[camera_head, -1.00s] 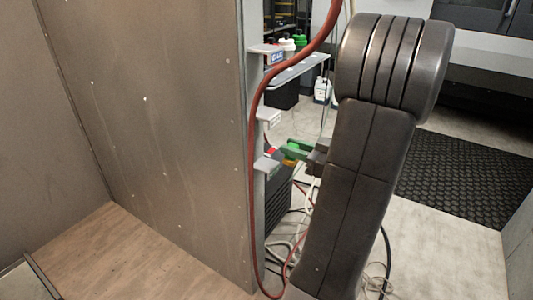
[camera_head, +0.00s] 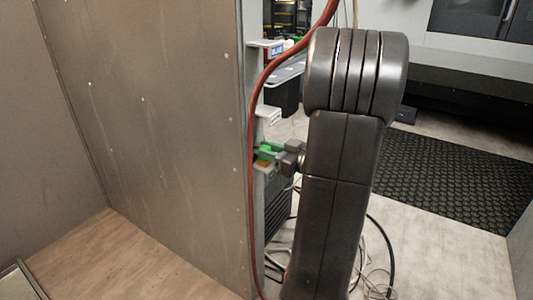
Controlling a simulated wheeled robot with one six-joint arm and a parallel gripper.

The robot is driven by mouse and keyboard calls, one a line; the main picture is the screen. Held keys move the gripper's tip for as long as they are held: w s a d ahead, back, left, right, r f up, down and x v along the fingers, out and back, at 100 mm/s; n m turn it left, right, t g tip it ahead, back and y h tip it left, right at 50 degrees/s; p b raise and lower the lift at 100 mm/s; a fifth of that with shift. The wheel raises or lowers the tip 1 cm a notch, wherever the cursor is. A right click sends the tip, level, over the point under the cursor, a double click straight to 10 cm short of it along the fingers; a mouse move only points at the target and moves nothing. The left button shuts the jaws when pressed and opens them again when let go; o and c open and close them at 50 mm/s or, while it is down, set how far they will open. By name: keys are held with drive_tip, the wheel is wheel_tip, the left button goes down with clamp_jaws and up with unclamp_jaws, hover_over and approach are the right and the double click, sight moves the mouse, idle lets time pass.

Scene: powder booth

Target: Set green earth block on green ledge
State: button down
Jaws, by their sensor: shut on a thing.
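The green earth block (camera_head: 268,149) is a small green piece beside the edge of the panel. It is at the height of the lowest of the ledges there, and an orange-yellow patch shows just below it. My gripper (camera_head: 279,157) is shut on the block from the right; its fingers are small and partly hidden. The lowest ledge (camera_head: 257,168) is mostly covered by the block and gripper. I cannot tell whether the block touches it, or which ledge is the green one.
A middle ledge (camera_head: 268,111) and an upper ledge (camera_head: 267,44) with a blue label jut from the panel edge (camera_head: 256,215). A red hose (camera_head: 254,125) runs down in front of it. Loose cables (camera_head: 368,262) lie on the floor. A black mat (camera_head: 455,180) is at the right.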

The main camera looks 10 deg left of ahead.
drive_tip(key=shift+r, duration=0.1)
drive_tip(key=c, duration=1.2)
unclamp_jaws()
drive_tip(key=shift+o, duration=0.2)
drive_tip(key=p+v, duration=0.3)
drive_tip(key=v, duration=0.9)
